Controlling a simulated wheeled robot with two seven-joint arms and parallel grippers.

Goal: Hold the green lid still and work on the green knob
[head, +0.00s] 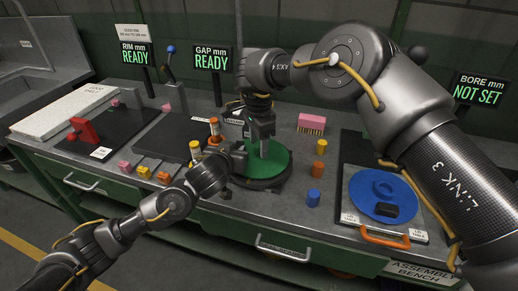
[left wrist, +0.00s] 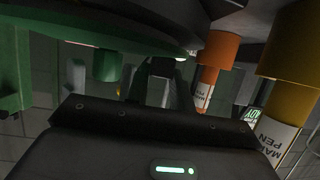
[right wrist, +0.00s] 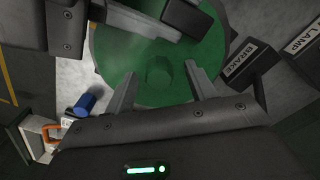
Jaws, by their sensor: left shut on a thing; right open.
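The green lid (head: 277,168) lies on a dark round base on the bench; it fills the middle of the right wrist view (right wrist: 115,60). The green knob (right wrist: 160,70) stands at its middle, and a green stub that looks like it shows in the left wrist view (left wrist: 107,65). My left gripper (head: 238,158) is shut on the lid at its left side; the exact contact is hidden. My right gripper (head: 263,143) is open above the lid and points down. Its fingers (right wrist: 161,88) stand on either side of the knob, with gaps visible.
Orange (head: 214,127) and yellow (head: 195,150) marker pens stand close to my left gripper. Orange (head: 319,170) and blue (head: 314,197) pieces stand right of the lid. A blue disc (head: 365,207) lies further right. The bore sign (head: 480,90) reads NOT SET.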

